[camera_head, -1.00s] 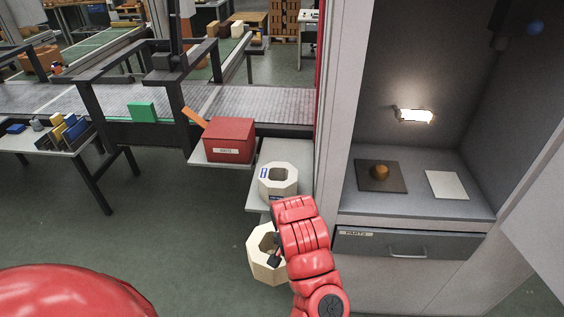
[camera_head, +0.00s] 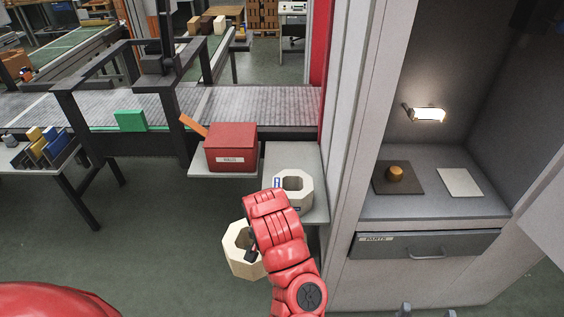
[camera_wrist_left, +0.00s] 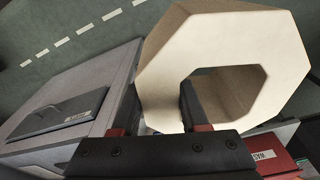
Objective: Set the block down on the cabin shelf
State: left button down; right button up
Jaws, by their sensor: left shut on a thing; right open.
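A cream octagonal block (camera_head: 233,262) with a large hole hangs in the head view, partly hidden by my left wrist. In the left wrist view my left gripper (camera_wrist_left: 160,108) is shut on the wall of this block (camera_wrist_left: 215,35), one finger inside the hole and one outside. The cabin shelf (camera_head: 430,207) is at the right in the head view, inside a lit grey recess; the held block is left of it and apart from it. My right gripper (camera_head: 428,310) shows only its fingertips at the bottom edge, spread apart and empty.
On the shelf lie a dark plate (camera_head: 412,184) with an orange-brown knob and a white plate (camera_head: 460,182). A drawer (camera_head: 425,245) sits below. A similar octagonal block (camera_head: 293,190) and a red box (camera_head: 231,147) stand on ledges left of the cabin wall (camera_head: 370,120).

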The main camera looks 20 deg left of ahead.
pick_arm(q)
jog(key=shift+w+a+r+p, duration=0.1)
jog(key=shift+a+r+p, duration=0.15)
jog(key=shift+r+p, duration=0.3)
jog(key=shift+r, duration=0.3)
jog(key=shift+d+r+p, duration=0.2)
jog(key=shift+r+p, duration=0.3)
jog(key=shift+d+r+p, duration=0.2)
jog(key=shift+r+p, duration=0.3)
notch_tip(320, 180, up, 11)
jog(key=p, duration=1.1)
jog(key=w+a+f+m, duration=0.2)
jog(key=w+m, duration=0.6)
jog(key=w, duration=0.6)
jog(key=shift+f+h, duration=0.15)
jog(key=shift+h, duration=0.25)
